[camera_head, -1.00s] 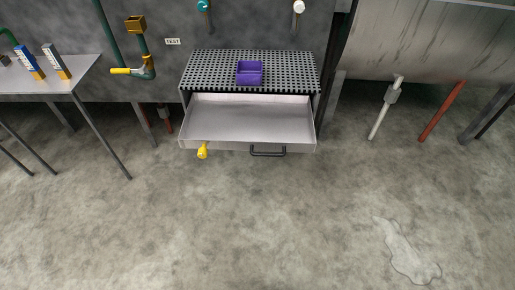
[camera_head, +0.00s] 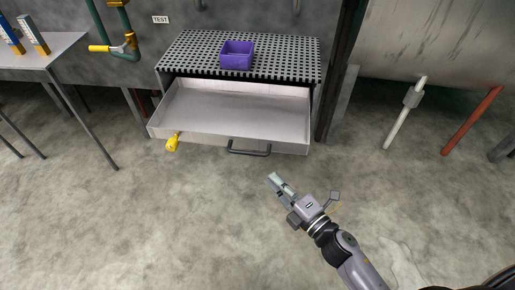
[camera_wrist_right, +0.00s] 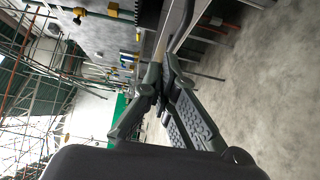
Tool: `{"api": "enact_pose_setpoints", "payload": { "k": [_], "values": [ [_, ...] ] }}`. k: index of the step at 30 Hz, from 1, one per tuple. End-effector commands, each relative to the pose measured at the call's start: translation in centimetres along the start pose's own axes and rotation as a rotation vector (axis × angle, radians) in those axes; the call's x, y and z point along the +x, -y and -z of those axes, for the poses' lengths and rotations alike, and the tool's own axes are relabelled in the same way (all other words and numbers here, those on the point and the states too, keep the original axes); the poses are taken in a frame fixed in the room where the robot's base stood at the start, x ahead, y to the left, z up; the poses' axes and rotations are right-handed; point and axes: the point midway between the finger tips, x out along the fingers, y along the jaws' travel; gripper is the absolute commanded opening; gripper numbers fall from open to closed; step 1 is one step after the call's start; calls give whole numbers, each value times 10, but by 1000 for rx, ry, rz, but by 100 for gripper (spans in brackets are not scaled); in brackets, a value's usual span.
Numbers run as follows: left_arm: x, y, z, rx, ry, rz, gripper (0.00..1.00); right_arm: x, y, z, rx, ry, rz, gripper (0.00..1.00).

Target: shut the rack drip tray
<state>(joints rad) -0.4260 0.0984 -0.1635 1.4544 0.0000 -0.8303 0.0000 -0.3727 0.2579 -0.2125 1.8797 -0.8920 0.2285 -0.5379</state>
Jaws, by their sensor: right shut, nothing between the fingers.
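The rack drip tray (camera_head: 240,107) is a shallow pale metal drawer, pulled out and empty, under a perforated dark rack top (camera_head: 240,55). Its dark bar handle (camera_head: 248,149) is on the front face. A yellow tap (camera_head: 172,142) sits at the front left of the tray. My right gripper (camera_head: 273,180) is shut and empty, in front of the tray, a little below and right of the handle and apart from it. Its fingers also show in the right wrist view (camera_wrist_right: 160,72). My left gripper is not in view.
A purple bin (camera_head: 237,55) stands on the rack top. A metal table (camera_head: 45,57) is at the left, and a yellow-handled valve (camera_head: 100,48) is on a green pipe beside the rack. A large drum (camera_head: 440,40) with legs is at the right. The floor in front is clear.

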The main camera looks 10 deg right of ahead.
Motion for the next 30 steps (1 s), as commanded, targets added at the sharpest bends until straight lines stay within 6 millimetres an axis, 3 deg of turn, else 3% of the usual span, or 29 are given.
{"api": "enact_pose_setpoints", "payload": {
  "k": [15, 21, 30],
  "values": [
    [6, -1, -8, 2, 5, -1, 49, 99, -1, -6, 2, 4, 0, 0],
    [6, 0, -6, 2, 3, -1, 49, 115, 1, -25, 3, 4, 2, 0],
    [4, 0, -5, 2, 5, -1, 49, 120, 1, -30, 5, 3, 2, 0]
  ]
}}
